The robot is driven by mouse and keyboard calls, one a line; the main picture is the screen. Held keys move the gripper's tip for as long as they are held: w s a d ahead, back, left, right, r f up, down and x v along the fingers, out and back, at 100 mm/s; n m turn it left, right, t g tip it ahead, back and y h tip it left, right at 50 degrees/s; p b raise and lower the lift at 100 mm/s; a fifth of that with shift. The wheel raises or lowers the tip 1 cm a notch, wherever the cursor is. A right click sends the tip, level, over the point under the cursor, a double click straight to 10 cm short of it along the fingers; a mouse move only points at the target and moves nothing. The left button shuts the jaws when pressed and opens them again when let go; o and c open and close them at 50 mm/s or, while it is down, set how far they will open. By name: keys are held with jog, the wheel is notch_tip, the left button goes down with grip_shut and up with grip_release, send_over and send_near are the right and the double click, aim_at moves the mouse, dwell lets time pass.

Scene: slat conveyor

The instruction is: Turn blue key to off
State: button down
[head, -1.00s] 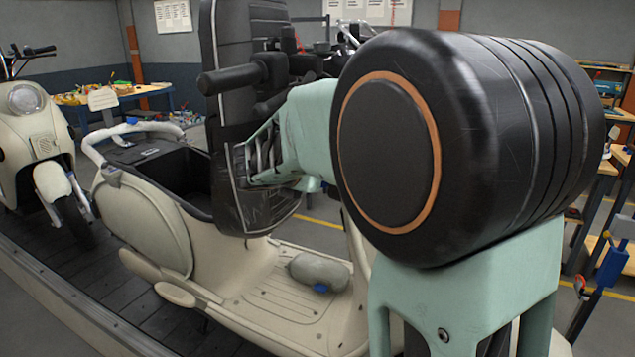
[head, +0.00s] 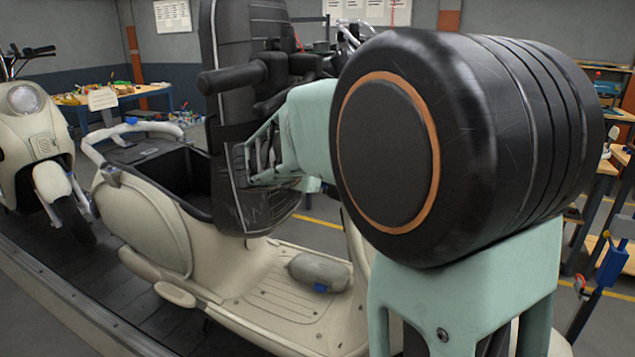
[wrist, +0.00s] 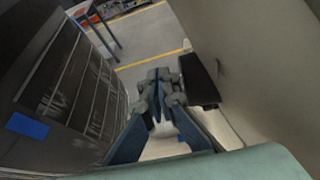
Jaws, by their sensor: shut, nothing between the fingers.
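I cannot make out a blue key for certain in either view. A flat blue patch (wrist: 28,125) shows on a dark ribbed surface at the left of the wrist view. A small blue piece (head: 320,287) shows by a grey rounded object on the floorboard of the cream scooter (head: 150,225). My gripper (wrist: 160,92) has its fingers together and empty in the wrist view, between the dark ribbed surface and a beige panel (wrist: 245,60). A black elongated part (wrist: 198,82) lies just right of the fingertips; contact is unclear. In the head view, my fingers are hidden.
An upright black ribbed part (head: 245,195) stands close beside my arm. A second cream scooter (head: 35,130) stands at the left on the dark slat conveyor (head: 60,280). Workbenches (head: 150,90) stand at the back. Open floor with a yellow line (wrist: 155,60) shows beyond my fingers.

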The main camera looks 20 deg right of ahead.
jog(key=shift+d+f+b, duration=0.1)
jog(key=shift+f+b, duration=0.55)
jog(key=shift+f, duration=0.35)
dwell(1.0)
jog(key=shift+s+r, duration=0.1)
jog(key=shift+s, duration=0.05)
jog(key=r+p+v, duration=0.1)
jog(key=p+v, duration=0.2)
jog(key=v, duration=0.5)
jog(key=shift+r, duration=0.2)
dwell(0.8)
